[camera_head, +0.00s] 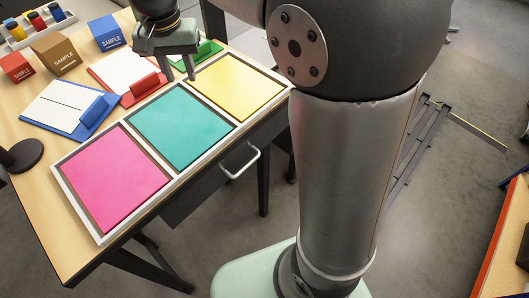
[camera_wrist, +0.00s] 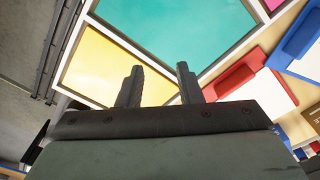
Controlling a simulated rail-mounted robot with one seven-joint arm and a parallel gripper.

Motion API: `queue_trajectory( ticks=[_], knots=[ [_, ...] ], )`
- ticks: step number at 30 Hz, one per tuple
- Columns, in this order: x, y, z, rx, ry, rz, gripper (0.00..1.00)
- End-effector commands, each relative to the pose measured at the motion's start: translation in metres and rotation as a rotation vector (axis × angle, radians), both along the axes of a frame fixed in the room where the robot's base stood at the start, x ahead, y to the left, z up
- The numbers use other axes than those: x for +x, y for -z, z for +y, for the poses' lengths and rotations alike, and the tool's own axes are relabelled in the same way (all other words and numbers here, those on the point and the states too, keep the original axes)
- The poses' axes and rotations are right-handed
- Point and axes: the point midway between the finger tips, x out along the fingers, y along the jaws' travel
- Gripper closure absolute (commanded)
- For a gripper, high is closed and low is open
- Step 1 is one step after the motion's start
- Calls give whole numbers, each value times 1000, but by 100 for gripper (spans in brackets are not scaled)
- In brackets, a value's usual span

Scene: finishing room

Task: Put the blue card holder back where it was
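The blue card holder (camera_head: 93,113) lies on the table at the left of the head view, with a white card that has a dark line. It lies beside the pink panel. In the wrist view a blue holder (camera_wrist: 300,33) shows at the upper right, cut off by the edge. My gripper (camera_head: 180,75) is open, with nothing between its fingers. It is above the table near the teal and yellow panels, to the right of the red card holder and well apart from the blue one. Its two fingers show apart in the wrist view (camera_wrist: 160,80).
A white-framed tray (camera_head: 185,174) holds pink, teal and yellow panels. A red card holder (camera_head: 144,85) and a partly hidden green one (camera_head: 207,48) lie behind it. Red (camera_head: 16,66), brown (camera_head: 55,53) and blue (camera_head: 106,33) sample boxes stand at the back. A dark round base (camera_head: 22,155) stands at the left edge.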

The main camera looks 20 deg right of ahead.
Motion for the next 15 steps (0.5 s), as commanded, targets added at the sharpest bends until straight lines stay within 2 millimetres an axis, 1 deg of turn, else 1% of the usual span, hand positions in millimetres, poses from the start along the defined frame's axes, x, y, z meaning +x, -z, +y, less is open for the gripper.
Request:
queue_trajectory(
  ticks=[1,2,3,5,6,9,10,12,15],
  knots=[
    [-29,11,-32,4,-35,3,68],
    [-46,19,-48,5,-67,4,68],
    [-69,31,-66,8,-108,4,68],
    [-102,50,-88,10,-163,4,68],
    [-123,62,-100,12,-196,4,68],
    [-166,89,-119,12,-266,1,68],
    [-176,96,-123,12,-282,2,68],
    [-194,108,-129,11,-310,2,68],
    [-206,117,-132,11,-332,1,68]
  ],
)
